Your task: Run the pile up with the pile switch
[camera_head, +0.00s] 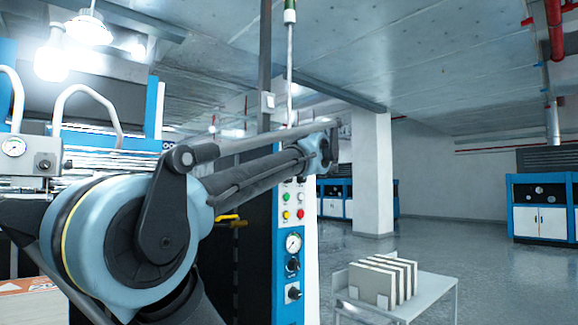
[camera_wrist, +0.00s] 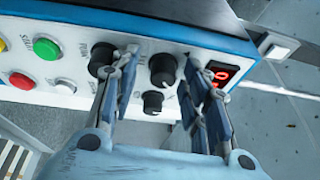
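In the wrist view, a white control panel (camera_wrist: 75,65) with a blue edge carries several black rotary knobs. One knob (camera_wrist: 163,69) shows between the fingers of my gripper (camera_wrist: 158,78), with a smaller knob (camera_wrist: 153,102) below it. Another knob (camera_wrist: 102,56) stands just left of the left finger. The labels are too blurred to tell which knob is the pile switch. My gripper is open, fingers apart, and appears empty; whether a fingertip touches the panel is unclear. In the head view, my arm crosses in front of the machine and the gripper's fingers cannot be made out.
Green (camera_wrist: 46,48) and red (camera_wrist: 22,81) buttons sit left on the panel; a red display (camera_wrist: 220,74) sits right. In the head view, a control column (camera_head: 290,255) carries buttons and a gauge. A small table (camera_head: 430,287) with upright slabs (camera_head: 385,278) stands right; open floor lies beyond.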

